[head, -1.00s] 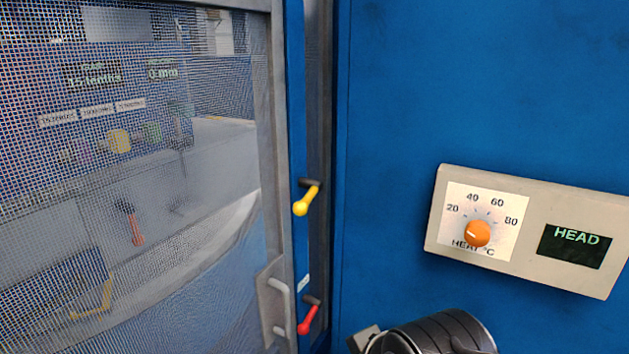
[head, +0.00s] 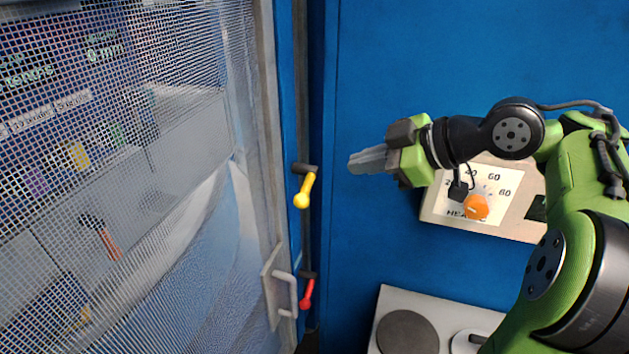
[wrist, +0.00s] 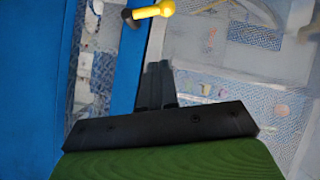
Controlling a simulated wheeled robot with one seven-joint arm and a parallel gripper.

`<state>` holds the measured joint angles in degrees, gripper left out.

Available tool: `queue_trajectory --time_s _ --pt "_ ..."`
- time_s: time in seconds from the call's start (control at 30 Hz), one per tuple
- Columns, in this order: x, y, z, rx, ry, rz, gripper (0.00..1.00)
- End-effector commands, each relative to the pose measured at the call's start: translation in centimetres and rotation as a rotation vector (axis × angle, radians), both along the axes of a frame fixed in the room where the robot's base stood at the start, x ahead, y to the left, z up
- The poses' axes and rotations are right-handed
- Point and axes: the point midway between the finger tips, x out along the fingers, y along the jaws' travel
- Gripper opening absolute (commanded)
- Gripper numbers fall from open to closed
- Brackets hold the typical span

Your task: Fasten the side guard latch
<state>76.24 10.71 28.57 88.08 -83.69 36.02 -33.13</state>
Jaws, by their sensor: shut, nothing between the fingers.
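The mesh side guard (head: 264,150) stands at the left in the head view, next to a blue post. Two levers sit on the post: a yellow-handled latch lever (head: 305,192) above and a red-handled lever (head: 307,294) below. Both handles hang downward, slightly tilted. My gripper (head: 354,162) is shut and empty, its fingers pointing left, a short way right of the yellow lever and not touching it. In the wrist view the shut fingers (wrist: 158,70) point towards the yellow lever (wrist: 150,12) at the top edge. I cannot tell which lever is the side guard's.
A blue panel (head: 380,60) fills the right side. My arm partly covers a beige box with an orange dial (head: 476,206). A white unit with round dark plates (head: 406,332) stands below.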

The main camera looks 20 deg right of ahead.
Motion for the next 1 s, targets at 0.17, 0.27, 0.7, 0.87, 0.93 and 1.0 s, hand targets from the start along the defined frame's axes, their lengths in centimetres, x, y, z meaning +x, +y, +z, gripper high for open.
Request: queue_trajectory --time_s 0.17,0.27,0.7,0.87,0.93,1.0 --pt "0.4 0.5 -0.4 0.001 0.004 0.004 0.00" --pt "0.8 0.9 -0.7 0.003 0.007 0.005 0.00" --pt "3.9 3.7 -3.4 0.003 0.004 0.005 0.00" --pt "6.1 5.6 -5.2 0.003 0.004 0.004 0.00" --pt "6.8 5.8 -6.4 0.003 0.008 0.000 0.00" --pt "7.3 5.7 -7.4 0.003 0.006 -0.001 0.00"
